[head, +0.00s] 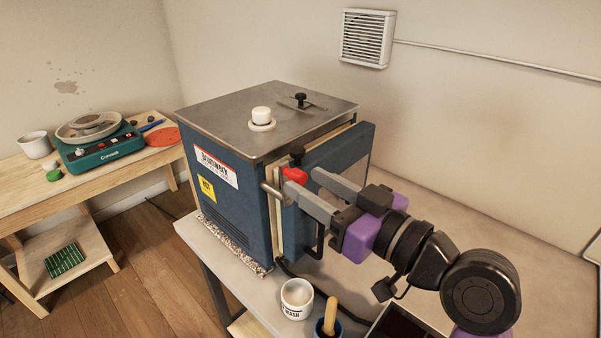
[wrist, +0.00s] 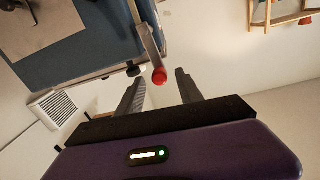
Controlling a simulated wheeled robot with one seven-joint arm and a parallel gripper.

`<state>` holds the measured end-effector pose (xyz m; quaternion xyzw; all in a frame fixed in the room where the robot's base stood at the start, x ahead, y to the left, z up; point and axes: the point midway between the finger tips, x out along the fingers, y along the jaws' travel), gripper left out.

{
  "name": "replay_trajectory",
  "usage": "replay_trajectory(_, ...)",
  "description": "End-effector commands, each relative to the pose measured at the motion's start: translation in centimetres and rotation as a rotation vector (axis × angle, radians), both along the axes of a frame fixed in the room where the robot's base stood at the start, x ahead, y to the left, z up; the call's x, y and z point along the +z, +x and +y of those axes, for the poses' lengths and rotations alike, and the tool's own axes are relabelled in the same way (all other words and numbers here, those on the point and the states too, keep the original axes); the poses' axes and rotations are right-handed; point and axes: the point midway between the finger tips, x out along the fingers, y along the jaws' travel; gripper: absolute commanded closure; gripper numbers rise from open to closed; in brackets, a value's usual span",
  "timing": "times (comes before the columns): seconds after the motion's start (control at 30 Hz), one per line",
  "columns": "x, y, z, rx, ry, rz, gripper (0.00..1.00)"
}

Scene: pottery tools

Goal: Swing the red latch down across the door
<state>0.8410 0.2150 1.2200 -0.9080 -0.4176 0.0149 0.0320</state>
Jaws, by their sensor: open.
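The red latch (head: 295,175) is at the near edge of the blue kiln (head: 240,215), by the blue door (head: 350,150). In the wrist view its rounded red end (wrist: 159,76) caps a grey metal bar. A cream strip shows between the kiln body and the door; I cannot tell whether the door is fully closed. My gripper (head: 301,180) is open, its two grey fingers reaching toward the latch. In the wrist view the red end lies between the fingertips (wrist: 160,78), with a gap visible on each side. My fingers and arm hide part of the door.
A white wash cup (head: 297,299) and a blue pot with a wooden-handled tool (head: 329,318) stand on the table below my arm. A black cable runs nearby. A wooden bench (head: 20,190) with a teal scale (head: 103,147) stands at left. A vent (head: 367,38) is on the wall.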

Motion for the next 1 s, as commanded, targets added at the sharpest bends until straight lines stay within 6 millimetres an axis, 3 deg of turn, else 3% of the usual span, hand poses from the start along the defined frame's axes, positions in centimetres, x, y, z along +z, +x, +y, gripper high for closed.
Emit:
replay_trajectory(0.2, 0.1, 1.5, 1.8, 0.000, 0.000, 0.000, 0.57)
replay_trajectory(0.53, 0.0, 1.8, 2.1, -0.001, 0.000, 0.000, 0.57)
replay_trajectory(0.57, 0.0, 1.8, 2.1, -0.001, 0.000, 0.000, 0.59)
replay_trajectory(0.77, 0.0, 1.8, 2.1, -0.001, 0.000, 0.000, 0.98)
replay_trajectory(1.0, -0.1, 1.8, 2.1, -0.002, 0.000, 0.000, 1.00)
